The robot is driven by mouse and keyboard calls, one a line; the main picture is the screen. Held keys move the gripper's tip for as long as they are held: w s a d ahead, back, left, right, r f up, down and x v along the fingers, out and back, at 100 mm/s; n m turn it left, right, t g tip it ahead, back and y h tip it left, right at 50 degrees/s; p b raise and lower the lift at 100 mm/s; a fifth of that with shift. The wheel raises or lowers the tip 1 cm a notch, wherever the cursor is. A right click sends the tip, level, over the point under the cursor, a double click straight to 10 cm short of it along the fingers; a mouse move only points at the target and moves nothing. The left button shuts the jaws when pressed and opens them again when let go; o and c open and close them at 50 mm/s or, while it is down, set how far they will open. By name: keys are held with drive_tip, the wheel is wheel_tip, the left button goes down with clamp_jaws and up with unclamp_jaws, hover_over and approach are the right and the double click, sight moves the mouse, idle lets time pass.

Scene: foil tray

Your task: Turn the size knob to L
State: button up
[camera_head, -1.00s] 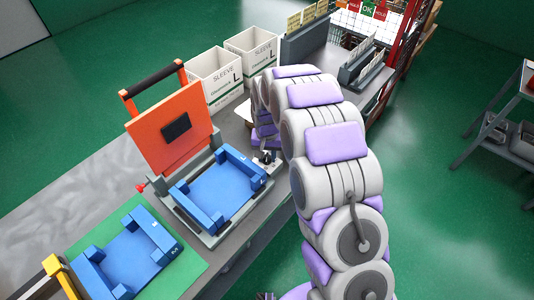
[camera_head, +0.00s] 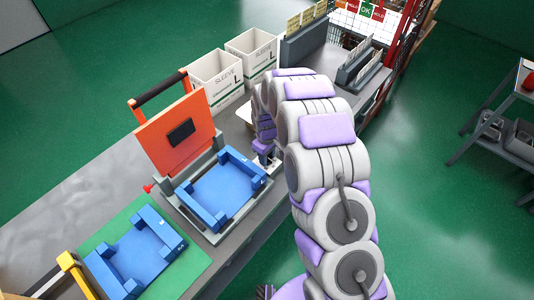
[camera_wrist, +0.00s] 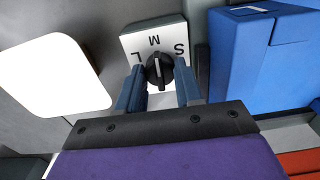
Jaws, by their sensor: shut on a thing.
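The size knob (camera_wrist: 158,72) is a black dial with a pale pointer mark, on a white plate (camera_wrist: 134,42) lettered S, M and L. In the wrist view L is to its left, M above it and S to its right. The mark appears to point up, toward M. My gripper (camera_wrist: 159,84) has one blue finger on each side of the knob and is shut on it. In the head view my gripper (camera_head: 264,158) is at the right corner of the press, and it largely hides the knob.
The press has an orange lid (camera_head: 172,138) standing open behind a blue fixture (camera_head: 232,208). A second blue fixture (camera_head: 150,262) lies on a green mat. Two white sleeve bins (camera_head: 222,98) marked L stand behind. In the wrist view a blue block (camera_wrist: 230,65) stands close right of the knob.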

drive_tip(key=n, duration=0.3)
drive_tip(key=n+p, duration=0.1)
drive_tip(key=n, duration=0.2)
drive_tip(key=shift+w+a+r, duration=0.1)
drive_tip(key=shift+w+r, duration=0.05)
drive_tip(key=shift+w, duration=0.05)
drive_tip(key=n, duration=0.6)
idle(0.4)
drive_tip(key=o, duration=1)
drive_tip(key=shift+o, duration=0.2)
wheel_tip(320, 180, up, 17)
drive_tip(key=p, duration=0.2)
